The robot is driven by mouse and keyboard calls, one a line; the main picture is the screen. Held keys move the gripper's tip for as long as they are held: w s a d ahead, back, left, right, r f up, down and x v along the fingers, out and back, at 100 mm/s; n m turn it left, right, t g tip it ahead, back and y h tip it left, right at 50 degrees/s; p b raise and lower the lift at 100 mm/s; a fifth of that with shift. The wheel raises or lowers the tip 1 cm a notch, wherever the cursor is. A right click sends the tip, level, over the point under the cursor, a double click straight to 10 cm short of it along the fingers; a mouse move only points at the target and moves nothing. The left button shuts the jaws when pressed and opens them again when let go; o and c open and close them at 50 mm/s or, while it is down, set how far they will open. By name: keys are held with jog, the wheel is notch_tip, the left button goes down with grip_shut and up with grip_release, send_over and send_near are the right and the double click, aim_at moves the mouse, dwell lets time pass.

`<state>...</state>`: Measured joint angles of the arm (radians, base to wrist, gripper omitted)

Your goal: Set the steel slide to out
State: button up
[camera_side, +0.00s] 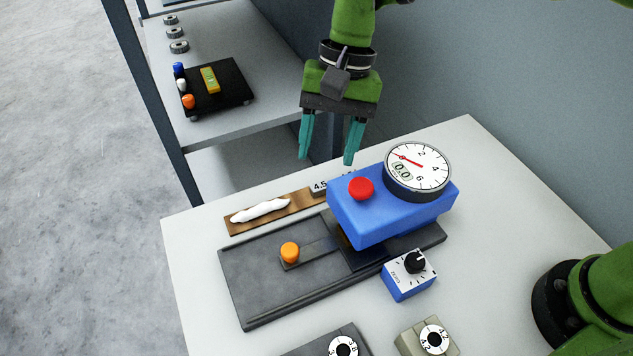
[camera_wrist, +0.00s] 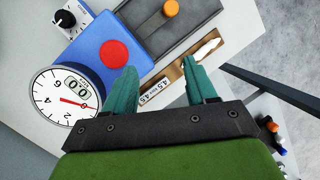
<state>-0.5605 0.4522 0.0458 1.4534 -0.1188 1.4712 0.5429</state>
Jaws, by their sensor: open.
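The steel slide (camera_side: 312,250) is a flat grey strip with an orange knob (camera_side: 290,252), lying on a dark grey base plate (camera_side: 250,290). Its right end runs under the blue gauge housing (camera_side: 375,219). The orange knob also shows at the top of the wrist view (camera_wrist: 171,8). The housing carries a round dial (camera_side: 417,166) reading 0.0 and a red button (camera_side: 361,188). My gripper (camera_side: 329,160) is open and empty, with teal fingers pointing down. It hangs above the back of the table, behind the housing and apart from the knob.
A wooden strip (camera_side: 235,224) holding a white fibre roll (camera_side: 260,210) lies behind the plate. A small blue box with a black dial (camera_side: 409,276) stands in front of the housing. Two more dial blocks (camera_side: 434,338) stand at the front edge. A shelf (camera_side: 215,60) stands behind.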

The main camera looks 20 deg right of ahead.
aim_at(290, 249)
jog(key=s+a+f+m, duration=0.1)
jog(key=a+f, duration=0.1)
jog(key=f, duration=0.2)
jog(key=s+a+f+m, duration=0.1)
jog(key=s+a+f, duration=0.1)
jog(key=f, duration=0.3)
jog(key=s+a+f+m+g, duration=0.1)
jog(key=a+f, duration=0.3)
jog(key=shift+s+a+f+m, duration=0.1)
jog(key=shift+s+f+m, duration=0.2)
jog(key=shift+f, duration=0.1)
grip_shut()
